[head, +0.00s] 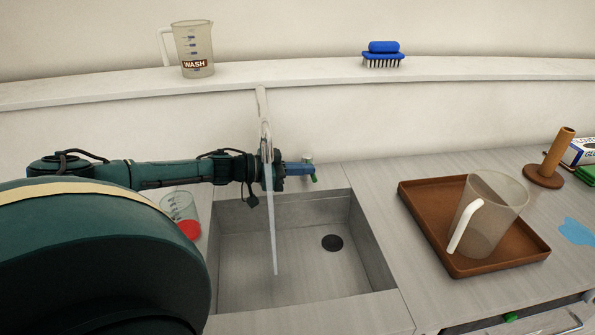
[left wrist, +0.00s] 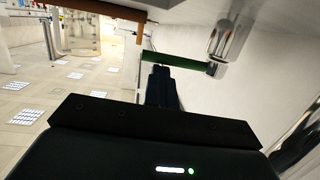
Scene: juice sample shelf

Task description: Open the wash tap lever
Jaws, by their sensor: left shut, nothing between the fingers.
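The tap's pale spout (head: 265,130) rises behind the sink, and a thin pale stream (head: 272,230) hangs from it into the basin. The tap's green lever (head: 314,178) shows just right of my left gripper (head: 309,169). In the left wrist view the lever (left wrist: 185,61) is a green bar running left from the chrome tap body (left wrist: 228,42). My left gripper (left wrist: 161,71) is shut and empty, its fingertips at the bar; I cannot tell whether they touch. My left arm passes behind the stream. My right gripper is not in view.
The sink (head: 300,285) lies below the arm. A cup with red contents (head: 180,207) stands left of it. A brown tray (head: 415,215) with a clear jug (head: 490,215) is right. A WASH jug (head: 193,48) and blue brush (head: 383,54) stand on the shelf (head: 300,76).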

